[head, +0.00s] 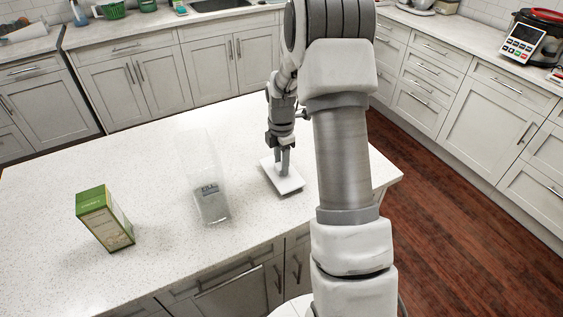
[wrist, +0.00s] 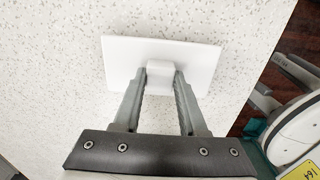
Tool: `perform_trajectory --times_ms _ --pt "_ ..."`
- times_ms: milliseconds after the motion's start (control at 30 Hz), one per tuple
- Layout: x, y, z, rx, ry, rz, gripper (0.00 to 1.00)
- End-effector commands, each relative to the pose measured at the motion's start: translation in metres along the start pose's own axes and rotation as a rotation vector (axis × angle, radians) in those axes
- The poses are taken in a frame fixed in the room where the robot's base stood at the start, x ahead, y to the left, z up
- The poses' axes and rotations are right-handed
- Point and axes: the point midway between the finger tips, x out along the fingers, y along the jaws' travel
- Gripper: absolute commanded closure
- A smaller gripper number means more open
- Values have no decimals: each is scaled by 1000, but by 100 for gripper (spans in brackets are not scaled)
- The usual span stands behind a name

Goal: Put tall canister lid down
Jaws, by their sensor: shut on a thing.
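The tall canister lid (head: 283,177) is a white, flat rectangular piece with a small raised handle. It is at or just above the island top, right of the clear canister; I cannot tell whether it touches the surface. In the wrist view the lid (wrist: 122,62) lies flat below the fingers. My gripper (head: 283,160) points down and is shut on the lid's handle; its fingers also show in the wrist view (wrist: 159,80).
A green and tan box (head: 105,219) stands at the left of the white speckled island (head: 50,190). The island top around the lid is clear. The island's right edge is close to the lid, with wooden floor (head: 430,220) beyond. Counters line the back.

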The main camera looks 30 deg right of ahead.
Motion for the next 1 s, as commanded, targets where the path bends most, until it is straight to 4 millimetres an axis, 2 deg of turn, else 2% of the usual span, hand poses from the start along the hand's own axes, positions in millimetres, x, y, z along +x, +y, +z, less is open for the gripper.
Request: perform_trajectory --times_ms 133,167,300,567,700,867,1000 --pt "5 0 0 0 0 0 100" --pt "3 0 0 0 0 0 53" --pt "3 0 0 0 0 0 29" --pt "2 0 0 0 0 0 29" --pt "-5 0 0 0 0 2 29" --pt "-32 1 1 1 -1 5 29" --pt "-64 1 0 0 -2 5 29"
